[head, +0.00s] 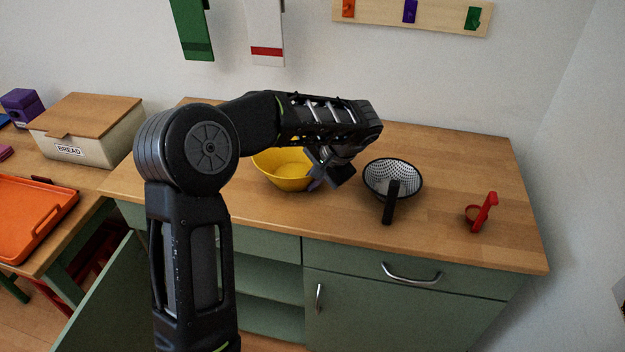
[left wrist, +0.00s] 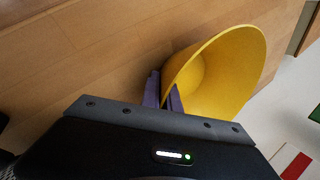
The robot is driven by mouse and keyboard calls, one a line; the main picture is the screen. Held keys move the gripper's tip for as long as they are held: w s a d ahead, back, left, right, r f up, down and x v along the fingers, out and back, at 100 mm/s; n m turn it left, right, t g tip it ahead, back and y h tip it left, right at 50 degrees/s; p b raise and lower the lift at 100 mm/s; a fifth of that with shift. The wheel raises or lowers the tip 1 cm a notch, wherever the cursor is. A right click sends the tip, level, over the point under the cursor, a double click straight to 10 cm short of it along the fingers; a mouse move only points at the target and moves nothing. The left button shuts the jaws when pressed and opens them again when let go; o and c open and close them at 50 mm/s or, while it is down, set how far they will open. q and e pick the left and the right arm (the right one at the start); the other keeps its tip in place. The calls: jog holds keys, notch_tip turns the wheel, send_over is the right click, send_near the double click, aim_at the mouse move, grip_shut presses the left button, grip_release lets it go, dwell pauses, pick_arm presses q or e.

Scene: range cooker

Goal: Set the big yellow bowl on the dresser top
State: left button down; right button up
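The big yellow bowl (head: 284,170) is upright at the dresser top (head: 455,165), left of its middle. I cannot tell whether its base touches the wood. My left gripper (head: 316,182) is at the bowl's right side, and my forearm hides part of the bowl's far rim. In the left wrist view the purple fingers (left wrist: 164,92) are close together, one on each side of the yellow bowl's wall (left wrist: 215,75), and look shut on it. My right gripper is not in view.
A black-and-white patterned bowl-like vessel with a dark handle (head: 392,178) stands right of the gripper. A red object (head: 482,212) is farther right. A bread box (head: 80,128) and an orange tray (head: 32,215) are on the left table. A green dresser door (head: 105,300) hangs open.

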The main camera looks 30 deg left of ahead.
pick_arm(q)
jog(key=shift+f, duration=0.15)
jog(key=c, duration=1.6)
grip_release()
jog(key=shift+d+r, duration=0.1)
jog(key=shift+r, duration=0.2)
jog(key=p+v, duration=0.1)
jog(key=v, duration=1)
jog(key=shift+d+r+p, duration=0.2)
jog(key=shift+r+p, duration=0.05)
jog(key=shift+p, duration=0.15)
jog(key=shift+s, duration=0.1)
